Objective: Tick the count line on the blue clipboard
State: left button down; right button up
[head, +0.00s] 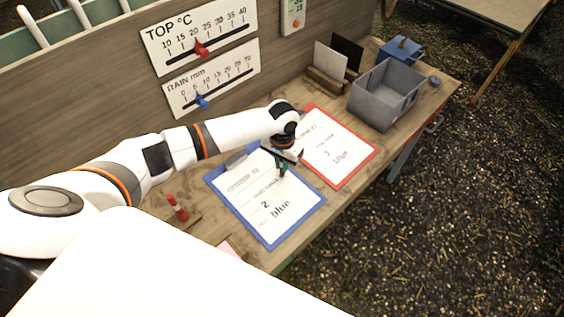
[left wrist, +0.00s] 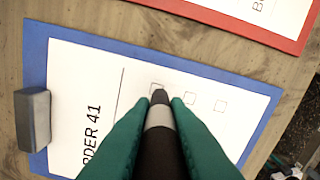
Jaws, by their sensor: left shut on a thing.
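The blue clipboard (head: 308,214) lies on the wooden bench with a white sheet reading "2" and "blue". In the left wrist view the clipboard (left wrist: 37,60) shows its grey clip and a sheet with "RDER 41", a printed line and a row of small boxes (left wrist: 190,98). My left gripper (head: 283,168) is over the sheet's upper right part, its green fingers shut on a dark pen (left wrist: 160,135) with a grey band. The pen's tip overlaps the box nearest the printed line; I cannot tell whether it touches the paper. My right gripper is not in view.
A red clipboard (head: 373,157) lies just right of the blue one. Behind it are a grey bin (head: 372,112), a blue box (head: 402,50) and cards in a wooden holder (head: 325,82). A red object (head: 177,207) is at left. Gauge boards hang on the wall.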

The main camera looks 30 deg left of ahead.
pick_arm(q)
jog(key=shift+r, duration=0.1)
jog(key=shift+w+a, duration=0.45)
jog(key=shift+w, duration=0.05)
dwell(0.7)
jog(key=shift+p, duration=0.5)
dwell(0.4)
jog(key=shift+r, duration=0.1)
jog(key=shift+r+p, duration=1.35)
jog(key=shift+p, duration=0.6)
